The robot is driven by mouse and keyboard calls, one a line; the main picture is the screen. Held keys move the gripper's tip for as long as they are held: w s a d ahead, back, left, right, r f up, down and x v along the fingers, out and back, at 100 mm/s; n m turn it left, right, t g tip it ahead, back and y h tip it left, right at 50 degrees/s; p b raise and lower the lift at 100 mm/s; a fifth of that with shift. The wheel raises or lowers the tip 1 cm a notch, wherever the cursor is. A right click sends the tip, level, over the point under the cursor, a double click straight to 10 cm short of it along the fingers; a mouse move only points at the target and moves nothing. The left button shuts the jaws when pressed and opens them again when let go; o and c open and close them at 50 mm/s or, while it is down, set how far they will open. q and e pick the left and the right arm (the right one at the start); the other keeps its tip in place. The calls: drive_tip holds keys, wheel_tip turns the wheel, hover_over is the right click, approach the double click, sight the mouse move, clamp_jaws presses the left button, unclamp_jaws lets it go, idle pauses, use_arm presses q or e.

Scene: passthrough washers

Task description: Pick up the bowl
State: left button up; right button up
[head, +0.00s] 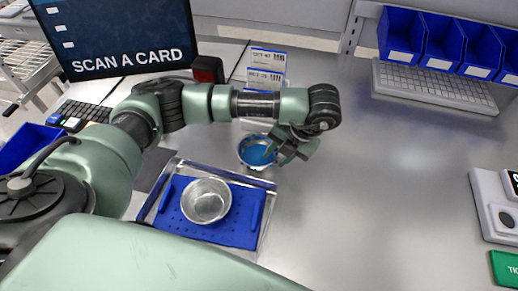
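A small bowl (257,152) with a blue inside and a pale metallic rim stands on the grey metal table behind the tray. A silver metal bowl (206,200) sits upright in a blue perforated tray (183,228), in front of the first bowl. My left gripper (283,157) is at the right side of the blue bowl, pointing down, with a finger close to or over its rim. I cannot tell whether the fingers touch it or how far apart they are. My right gripper is not in view.
A screen (120,35) reading "SCAN A CARD" and a black keyboard (85,112) are at the back left. Barcode cards (267,65) stand behind the blue bowl. Blue bins (440,45) and a white keyboard (435,87) are at the back right. The table's right middle is clear.

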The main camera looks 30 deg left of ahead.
use_arm(q)
drive_tip(key=shift+s+a+f, duration=0.1)
drive_tip(key=shift+a+f, duration=0.1)
drive_tip(key=shift+f, duration=0.2)
drive_tip(key=shift+c, duration=0.3)
clamp_jaws()
idle(0.9)
